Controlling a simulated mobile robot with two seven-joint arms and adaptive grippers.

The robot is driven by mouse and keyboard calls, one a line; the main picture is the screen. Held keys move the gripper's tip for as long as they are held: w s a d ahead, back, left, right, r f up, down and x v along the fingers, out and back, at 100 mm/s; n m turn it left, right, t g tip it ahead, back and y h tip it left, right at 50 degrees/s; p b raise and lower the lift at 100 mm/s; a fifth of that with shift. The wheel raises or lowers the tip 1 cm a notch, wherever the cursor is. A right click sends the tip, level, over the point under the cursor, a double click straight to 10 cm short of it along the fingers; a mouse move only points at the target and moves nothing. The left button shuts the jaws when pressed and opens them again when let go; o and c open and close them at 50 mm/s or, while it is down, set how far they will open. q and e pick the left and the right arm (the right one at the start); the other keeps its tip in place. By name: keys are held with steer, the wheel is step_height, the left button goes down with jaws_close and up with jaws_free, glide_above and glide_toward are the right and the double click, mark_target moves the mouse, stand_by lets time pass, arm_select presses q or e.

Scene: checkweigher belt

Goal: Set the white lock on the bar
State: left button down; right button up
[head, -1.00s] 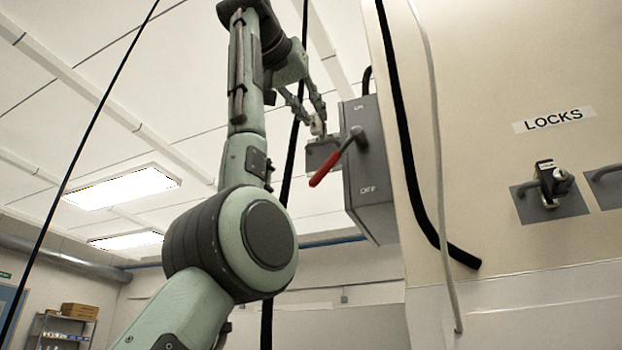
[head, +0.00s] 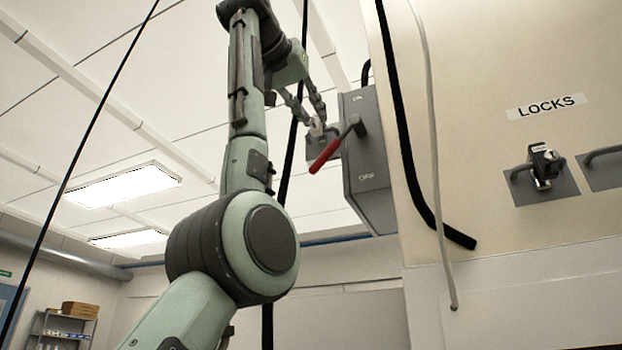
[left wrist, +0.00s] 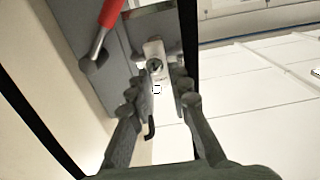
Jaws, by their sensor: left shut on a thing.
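My left gripper (head: 317,118) is shut on the white lock (left wrist: 154,58), which sits between the fingertips in the left wrist view. In the head view the white lock (head: 316,128) is small and partly covered by the fingers. It is up against or just in front of a small grey plate (head: 318,151) at the left side of the grey switch box (head: 367,190). I cannot make out the bar there, nor whether the lock is around it. The switch's red handle (head: 325,155) points down and left in front of the plate. My right gripper is not in view.
A panel labelled LOCKS (head: 546,107) is on the right, with a dark lock (head: 543,165) on a grey holder and a second holder (head: 605,163) beside it. A black cable (head: 408,150) and a grey cable (head: 437,180) hang beside the box.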

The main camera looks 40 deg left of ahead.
arm_select(q)
steer(key=shift+f, duration=0.35)
steer(key=c, duration=1.3)
jaws_free()
steer(key=shift+r, duration=0.1)
